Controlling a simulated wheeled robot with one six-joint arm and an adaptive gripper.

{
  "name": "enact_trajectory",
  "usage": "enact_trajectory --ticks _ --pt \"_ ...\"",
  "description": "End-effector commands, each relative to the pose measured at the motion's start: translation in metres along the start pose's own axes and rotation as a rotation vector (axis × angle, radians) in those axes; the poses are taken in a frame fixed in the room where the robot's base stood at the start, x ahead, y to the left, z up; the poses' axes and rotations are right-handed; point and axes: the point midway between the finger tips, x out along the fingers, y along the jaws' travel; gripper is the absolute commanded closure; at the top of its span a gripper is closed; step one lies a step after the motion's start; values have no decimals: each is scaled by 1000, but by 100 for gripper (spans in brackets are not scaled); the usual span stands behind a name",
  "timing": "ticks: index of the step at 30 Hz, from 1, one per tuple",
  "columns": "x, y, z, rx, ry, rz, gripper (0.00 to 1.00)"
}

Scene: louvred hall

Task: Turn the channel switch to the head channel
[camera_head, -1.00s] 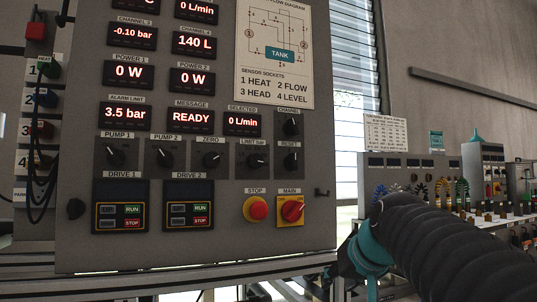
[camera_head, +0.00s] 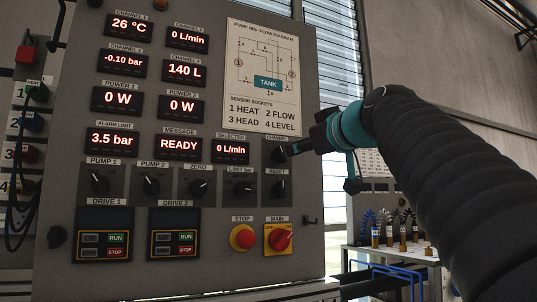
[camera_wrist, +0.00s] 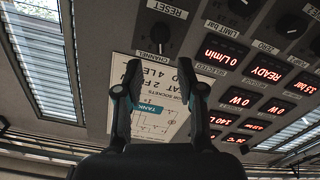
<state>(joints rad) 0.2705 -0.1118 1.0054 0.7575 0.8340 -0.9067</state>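The channel switch is a black knob (camera_head: 278,155) at the right of the grey panel, under the CHANNEL label. It also shows in the wrist view (camera_wrist: 160,33), above and between my fingertips. The fingertips appear short of the knob. The selected display (camera_head: 230,150) reads 0 L/min. The diagram plate (camera_head: 262,75) lists 3 as HEAD. The switch's pointer direction is not clear.
The reset knob (camera_head: 278,187) sits directly below the channel switch, and the limit knob (camera_head: 240,187) is to its left. The red stop button (camera_head: 243,237) and main switch (camera_head: 278,238) are lower. A bench (camera_head: 400,252) with fittings stands at the right.

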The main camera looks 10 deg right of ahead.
Motion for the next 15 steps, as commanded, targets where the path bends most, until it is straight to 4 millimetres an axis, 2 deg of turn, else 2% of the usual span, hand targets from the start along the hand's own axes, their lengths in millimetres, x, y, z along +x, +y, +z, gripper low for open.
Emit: enact_trajectory --ticks 15 --pt "62 0 -2 3 -2 -3 61"
